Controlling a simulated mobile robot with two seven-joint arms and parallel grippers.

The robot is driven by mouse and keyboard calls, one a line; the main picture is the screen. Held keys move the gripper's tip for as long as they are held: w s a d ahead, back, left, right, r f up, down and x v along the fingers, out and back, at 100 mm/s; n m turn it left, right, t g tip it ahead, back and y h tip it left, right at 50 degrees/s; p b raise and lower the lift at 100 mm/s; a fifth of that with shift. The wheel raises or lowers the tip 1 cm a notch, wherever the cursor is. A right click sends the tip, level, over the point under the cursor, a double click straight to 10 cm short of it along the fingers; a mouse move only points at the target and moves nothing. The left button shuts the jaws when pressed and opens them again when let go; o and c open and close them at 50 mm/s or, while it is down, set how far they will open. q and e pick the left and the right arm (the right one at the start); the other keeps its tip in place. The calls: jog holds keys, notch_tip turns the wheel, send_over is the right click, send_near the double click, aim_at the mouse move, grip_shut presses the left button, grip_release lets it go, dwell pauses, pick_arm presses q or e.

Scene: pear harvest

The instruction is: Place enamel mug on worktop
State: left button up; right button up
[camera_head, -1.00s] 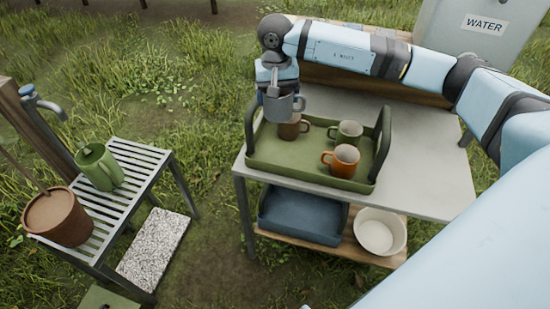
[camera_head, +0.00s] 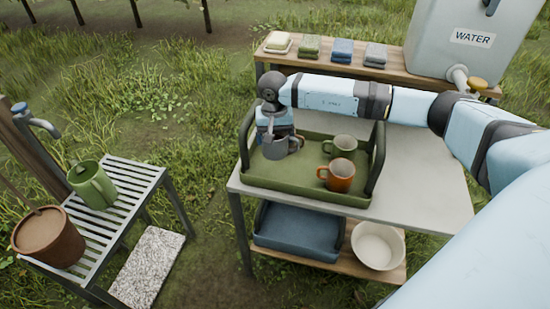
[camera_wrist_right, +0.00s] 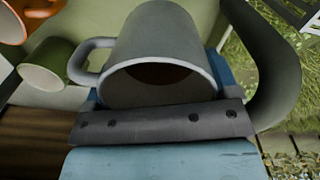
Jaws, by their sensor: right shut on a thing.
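My right gripper (camera_head: 270,136) is shut on a grey mug (camera_head: 277,149), which is low over the left part of the green tray (camera_head: 290,190). I cannot tell whether it touches the tray floor. In the right wrist view the grey mug (camera_wrist_right: 160,45) fills the middle, its rim towards the camera and its handle to the left. An orange mug (camera_head: 340,177) and a green mug (camera_head: 343,146) stand in the tray's right part. The tray sits on the grey worktop (camera_head: 430,190). My left gripper is out of view.
The worktop right of the tray is bare, under my right arm. A blue tray (camera_head: 300,232) and a white bowl (camera_head: 378,246) are on the lower shelf. A slatted stand (camera_head: 128,180) on the left holds a green jug (camera_head: 92,185) and a brown pot (camera_head: 48,238).

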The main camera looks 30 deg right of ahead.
notch_tip(320, 180, down, 9)
dwell(0.4)
jog(key=shift+f, duration=0.15)
jog(key=o, duration=0.9)
